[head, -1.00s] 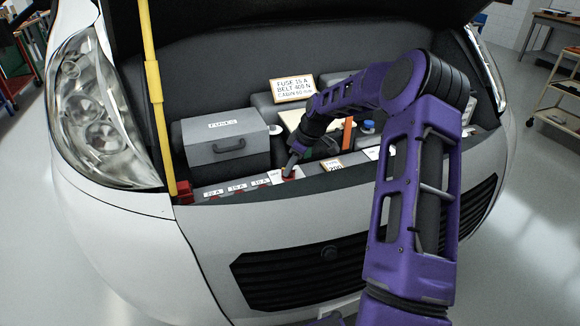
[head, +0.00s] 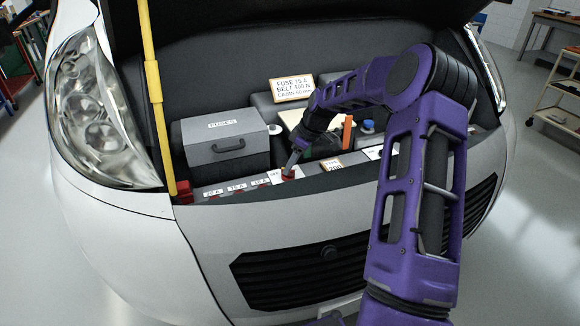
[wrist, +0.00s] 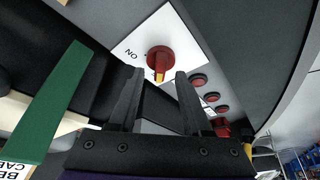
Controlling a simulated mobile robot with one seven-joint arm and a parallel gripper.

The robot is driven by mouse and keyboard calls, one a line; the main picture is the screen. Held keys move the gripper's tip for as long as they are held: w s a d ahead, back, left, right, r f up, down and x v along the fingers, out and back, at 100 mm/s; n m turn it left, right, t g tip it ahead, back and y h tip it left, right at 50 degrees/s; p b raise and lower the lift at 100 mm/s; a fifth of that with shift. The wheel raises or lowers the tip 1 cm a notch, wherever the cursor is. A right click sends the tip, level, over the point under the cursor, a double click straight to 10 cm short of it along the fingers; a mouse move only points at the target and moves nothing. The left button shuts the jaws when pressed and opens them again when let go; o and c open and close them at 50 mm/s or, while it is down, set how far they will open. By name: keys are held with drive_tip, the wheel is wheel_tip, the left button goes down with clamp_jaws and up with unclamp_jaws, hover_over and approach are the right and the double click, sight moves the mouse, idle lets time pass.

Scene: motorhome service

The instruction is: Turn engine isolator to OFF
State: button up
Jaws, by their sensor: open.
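The engine isolator (wrist: 160,60) is a round red knob with a yellow pointer on a white plate (wrist: 183,28). The plate reads ON, upside down in the wrist view, to the knob's left. The yellow pointer points down toward my gripper in that view, away from the ON word. My gripper (wrist: 158,78) is open and empty, its two dark fingertips just short of the knob, one to each side. Contact cannot be told. In the head view the red isolator (head: 288,174) sits on the front ledge under my gripper (head: 290,166). Any OFF marking is not visible.
A grey fuse box (head: 226,142) stands left of the isolator. A yellow prop rod (head: 153,80) rises at the left. Several red fuses (wrist: 205,90) lie along the ledge beside the isolator. A green strip (wrist: 52,100) and an orange upright piece (head: 347,134) are close to my gripper.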

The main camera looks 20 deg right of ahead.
drive_tip(key=v, duration=1.5)
drive_tip(key=shift+s+r+p, duration=0.2)
drive_tip(key=shift+r+p, duration=0.15)
